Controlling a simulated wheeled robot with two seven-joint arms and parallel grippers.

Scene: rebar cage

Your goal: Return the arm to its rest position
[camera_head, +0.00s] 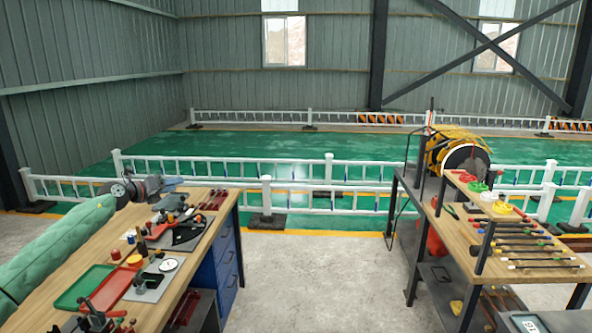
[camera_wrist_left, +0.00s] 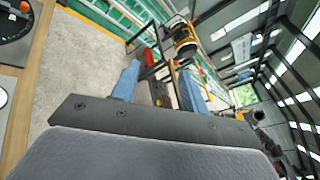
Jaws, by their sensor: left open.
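My left arm in its green sleeve (camera_head: 55,250) comes in from the left in the head view. My left gripper (camera_head: 172,184) is beyond the far end of the left workbench's clutter, over or near its far edge; its exact height is hard to tell. In the left wrist view the two blue fingers of the left gripper (camera_wrist_left: 158,84) stand apart with nothing held between them. The right gripper is not in view.
The left wooden workbench (camera_head: 85,253) holds red and green trays, tools and a gauge. Another workbench (camera_head: 462,225) with several tools stands at right. Bare concrete floor (camera_head: 310,280) lies between them. White railings (camera_head: 330,172) run behind.

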